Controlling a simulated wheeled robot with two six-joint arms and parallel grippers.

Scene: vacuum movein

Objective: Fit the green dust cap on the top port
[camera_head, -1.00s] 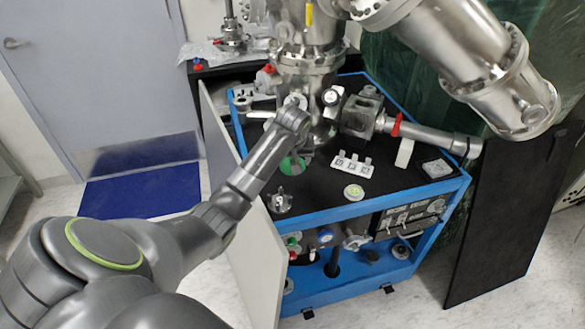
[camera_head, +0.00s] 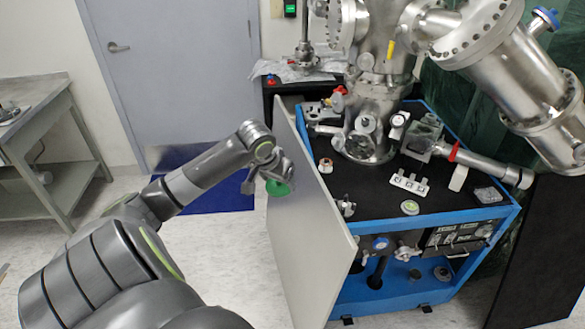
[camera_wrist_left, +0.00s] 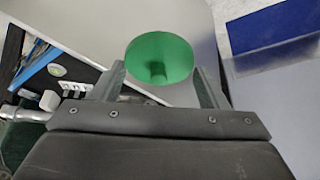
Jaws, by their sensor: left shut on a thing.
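The green dust cap (camera_head: 279,188) is in my left gripper (camera_head: 267,175), which is shut on it. They are in the air at the left of the blue cart, in front of its open pale door panel in the head view. In the left wrist view the cap (camera_wrist_left: 160,52) shows as a round green disc with a short central stub, between the two fingers (camera_wrist_left: 160,88). The steel vacuum chamber (camera_head: 372,105) with several flanged ports stands at the cart's back. I cannot tell which opening is the top port. My right gripper is not in view.
The blue cart's black top (camera_head: 345,176) bears a white three-part holder (camera_head: 409,183), a pale round disc (camera_head: 410,207) and small fittings. The open door panel (camera_head: 312,235) stands between arm and cart. A steel pipe with a red clamp (camera_head: 455,151) reaches right. A grey bench (camera_head: 45,125) stands left.

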